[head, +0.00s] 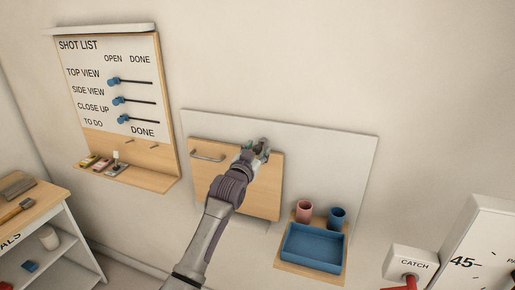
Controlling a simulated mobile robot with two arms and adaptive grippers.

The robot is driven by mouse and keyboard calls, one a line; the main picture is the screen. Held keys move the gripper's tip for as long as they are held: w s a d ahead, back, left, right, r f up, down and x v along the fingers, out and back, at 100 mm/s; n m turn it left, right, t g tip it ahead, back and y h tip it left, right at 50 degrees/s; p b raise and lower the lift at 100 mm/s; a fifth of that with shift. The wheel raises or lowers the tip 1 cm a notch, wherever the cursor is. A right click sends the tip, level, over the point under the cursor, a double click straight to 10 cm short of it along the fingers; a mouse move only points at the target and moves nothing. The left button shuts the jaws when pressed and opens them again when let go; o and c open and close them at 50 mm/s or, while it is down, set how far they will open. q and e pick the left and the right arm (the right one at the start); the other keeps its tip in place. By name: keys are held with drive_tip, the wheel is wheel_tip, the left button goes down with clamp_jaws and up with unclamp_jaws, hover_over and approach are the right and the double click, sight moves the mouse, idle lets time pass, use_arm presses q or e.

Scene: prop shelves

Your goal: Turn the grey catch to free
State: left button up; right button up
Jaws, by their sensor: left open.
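My left gripper (263,147) is open at the upper right part of a light wooden flap (210,173) on a white wall panel. The gripper and wrist cover part of the flap's top edge. A small greyish-teal bit shows beside the fingers, too small to identify. I cannot make out a grey catch clearly; the gripper may hide it. A white box marked CATCH (411,263) with a red lever (404,283) stands at the lower right, apart from the gripper. My right gripper is out of view.
The flap has a metal handle (208,157) at its upper left. A blue tray (313,247), a pink cup (304,211) and a blue cup (336,217) sit on a wooden shelf at right. A shot list board (112,62) hangs at left.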

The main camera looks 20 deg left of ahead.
use_arm(q)
drive_tip(key=shift+w, duration=0.1)
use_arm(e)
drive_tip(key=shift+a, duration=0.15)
use_arm(q)
clamp_jaws()
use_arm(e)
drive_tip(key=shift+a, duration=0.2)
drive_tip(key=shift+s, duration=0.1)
